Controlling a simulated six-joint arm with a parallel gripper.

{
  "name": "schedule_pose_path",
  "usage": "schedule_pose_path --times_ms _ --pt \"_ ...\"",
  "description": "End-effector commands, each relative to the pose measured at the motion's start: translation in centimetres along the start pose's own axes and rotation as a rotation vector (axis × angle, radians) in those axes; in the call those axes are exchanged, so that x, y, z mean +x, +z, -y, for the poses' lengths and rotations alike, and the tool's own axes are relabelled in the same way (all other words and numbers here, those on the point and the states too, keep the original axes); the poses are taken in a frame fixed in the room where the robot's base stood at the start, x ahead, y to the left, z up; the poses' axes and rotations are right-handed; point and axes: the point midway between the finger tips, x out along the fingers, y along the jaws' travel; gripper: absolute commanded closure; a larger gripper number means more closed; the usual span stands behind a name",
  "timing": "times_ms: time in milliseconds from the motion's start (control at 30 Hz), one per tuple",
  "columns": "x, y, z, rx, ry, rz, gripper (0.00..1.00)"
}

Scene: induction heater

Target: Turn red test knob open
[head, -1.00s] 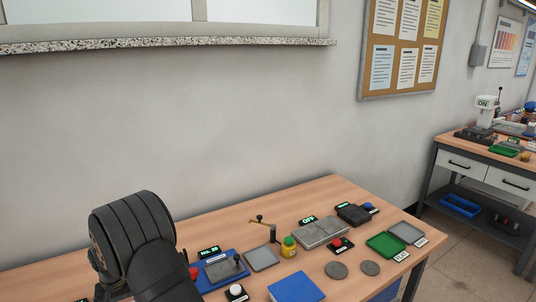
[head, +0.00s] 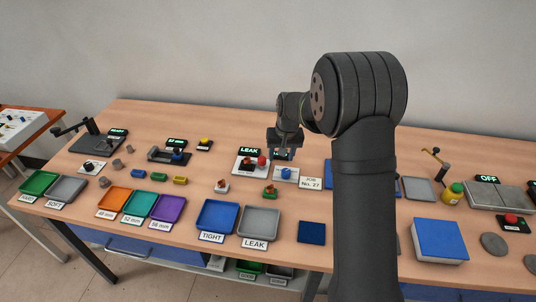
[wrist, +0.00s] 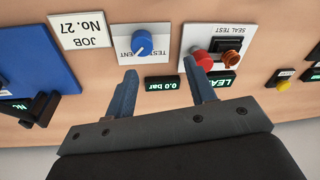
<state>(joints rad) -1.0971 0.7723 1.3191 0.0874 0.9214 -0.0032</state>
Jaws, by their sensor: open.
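A red knob (head: 262,161) sits on the white seal test panel (head: 240,165), which also holds a dark block with a brown-orange part. In the wrist view the red knob (wrist: 204,61) is by the tip of my right-hand finger; I cannot tell whether they touch. My gripper (head: 285,150) is open and empty, pointing down over the panels; it also shows in the wrist view (wrist: 160,70). A blue knob (wrist: 142,43) on a white panel marked TEST stands just beyond the left-hand finger. The LEAK display (wrist: 218,84) is partly hidden by my gripper.
A display reading 0.0 bar (wrist: 162,84) lies between my fingers. A JOB No. 27 card (head: 311,183) is beside the blue knob's panel. A blue TIGHT tray (head: 217,216) and a grey LEAK tray (head: 260,222) stand in front. My arm hides part of the table.

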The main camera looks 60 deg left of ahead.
Motion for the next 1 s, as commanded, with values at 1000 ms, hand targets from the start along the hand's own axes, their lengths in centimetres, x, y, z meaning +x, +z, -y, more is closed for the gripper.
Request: schedule_pose_path --times_ms 1000 --pt "-2.6 -1.4 4.7 -0.519 -0.062 -0.237 0.50"
